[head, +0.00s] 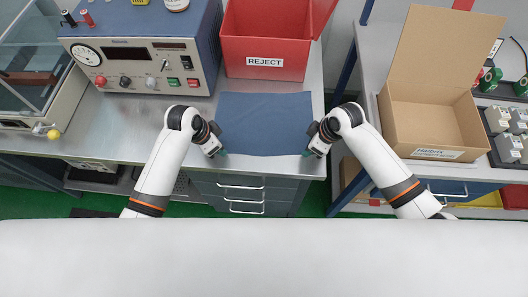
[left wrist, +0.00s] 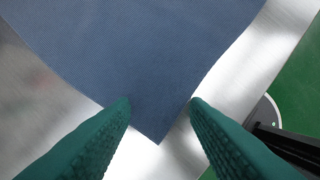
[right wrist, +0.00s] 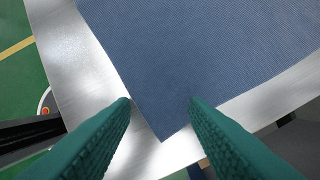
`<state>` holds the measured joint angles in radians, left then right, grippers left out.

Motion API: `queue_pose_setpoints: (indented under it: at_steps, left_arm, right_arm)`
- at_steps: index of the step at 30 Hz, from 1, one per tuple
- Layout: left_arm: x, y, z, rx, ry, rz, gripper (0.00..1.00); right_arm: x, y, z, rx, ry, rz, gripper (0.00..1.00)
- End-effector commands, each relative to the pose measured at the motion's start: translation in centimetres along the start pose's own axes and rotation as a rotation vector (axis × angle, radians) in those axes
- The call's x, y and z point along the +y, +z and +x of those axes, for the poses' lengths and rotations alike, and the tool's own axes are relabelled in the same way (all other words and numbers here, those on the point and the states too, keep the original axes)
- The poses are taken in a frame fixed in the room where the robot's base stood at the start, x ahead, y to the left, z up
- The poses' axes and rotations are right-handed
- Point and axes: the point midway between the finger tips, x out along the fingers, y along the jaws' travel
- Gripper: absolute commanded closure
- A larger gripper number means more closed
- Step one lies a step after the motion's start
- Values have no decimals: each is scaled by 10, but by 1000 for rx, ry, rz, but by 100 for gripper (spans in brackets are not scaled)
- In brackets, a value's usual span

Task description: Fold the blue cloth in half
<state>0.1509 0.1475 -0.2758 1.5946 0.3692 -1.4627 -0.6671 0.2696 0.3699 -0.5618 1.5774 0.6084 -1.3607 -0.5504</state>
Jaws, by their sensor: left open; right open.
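The blue cloth (head: 264,122) lies flat and spread out on the metal bench top, close to its front edge. My left gripper (head: 222,153) is at the cloth's near left corner. In the left wrist view its green fingers (left wrist: 160,102) are open, one on each side of the cloth corner (left wrist: 155,75). My right gripper (head: 307,153) is at the near right corner. In the right wrist view its fingers (right wrist: 160,102) are open around that corner (right wrist: 170,80). I cannot tell whether the fingers touch the cloth.
A red bin (head: 264,45) labelled REJECT stands just behind the cloth. A blue-grey meter instrument (head: 140,60) stands left of it. A gap separates this bench (head: 110,135) from the right table, which holds an open cardboard box (head: 430,120).

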Motion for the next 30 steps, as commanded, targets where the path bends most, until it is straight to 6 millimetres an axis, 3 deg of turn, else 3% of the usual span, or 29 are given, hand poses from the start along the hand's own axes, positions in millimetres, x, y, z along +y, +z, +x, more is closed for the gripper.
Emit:
queue_pose_setpoints:
  at_steps: [17, 30]
  left_arm:
    - [0, -2, 3, 2, 0, -1, 58]
    - [0, -2, 3, 2, -1, -1, 92]
  right_arm:
    - [0, -1, 4, 0, 0, 0, 58]
    - [1, -2, 5, 1, 1, 0, 93]
